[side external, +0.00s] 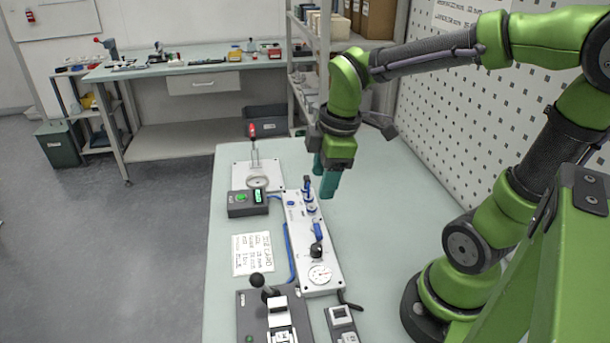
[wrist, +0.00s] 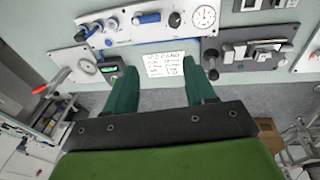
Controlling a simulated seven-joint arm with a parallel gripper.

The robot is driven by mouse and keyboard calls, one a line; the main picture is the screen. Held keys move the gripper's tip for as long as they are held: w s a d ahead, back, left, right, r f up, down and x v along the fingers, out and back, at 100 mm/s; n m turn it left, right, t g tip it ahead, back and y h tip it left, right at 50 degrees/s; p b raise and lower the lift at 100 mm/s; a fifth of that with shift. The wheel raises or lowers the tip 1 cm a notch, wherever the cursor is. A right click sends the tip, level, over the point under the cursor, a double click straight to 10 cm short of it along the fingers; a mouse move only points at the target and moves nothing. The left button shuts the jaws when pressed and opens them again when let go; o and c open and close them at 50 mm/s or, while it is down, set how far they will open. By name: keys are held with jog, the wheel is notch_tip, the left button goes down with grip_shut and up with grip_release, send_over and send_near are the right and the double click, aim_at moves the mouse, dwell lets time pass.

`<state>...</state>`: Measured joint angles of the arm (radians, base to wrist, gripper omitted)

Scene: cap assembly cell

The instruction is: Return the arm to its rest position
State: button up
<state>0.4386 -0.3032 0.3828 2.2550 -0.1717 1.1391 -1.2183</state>
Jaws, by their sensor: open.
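My gripper (side external: 325,185) hangs from my green arm in the side external view, over the far part of the worktable, at the right side of a white panel's far end. Its two teal fingers point down. In the wrist view my gripper (wrist: 161,80) shows its fingers wide apart with nothing between the tips. A white job card (wrist: 165,64) shows beyond the gap. The fingers appear clear of the table and fixtures, though the exact height is hard to judge.
The pale green worktable (side external: 385,230) carries the white panel (side external: 304,238) with blue fittings and a gauge, a clamp plate (side external: 242,178) with a red handle, a dark box (side external: 240,211) and a dark lever panel (side external: 250,308). A perforated wall (side external: 440,130) stands at right.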

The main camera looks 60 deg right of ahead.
jog(key=s+a+r+m+t+y, duration=0.2)
jog(key=s+r+m+t, duration=0.2)
jog(key=m, duration=0.9)
jog(key=shift+a+r+t, duration=0.3)
jog(key=shift+a+t, duration=0.1)
jog(key=shift+t, duration=0.2)
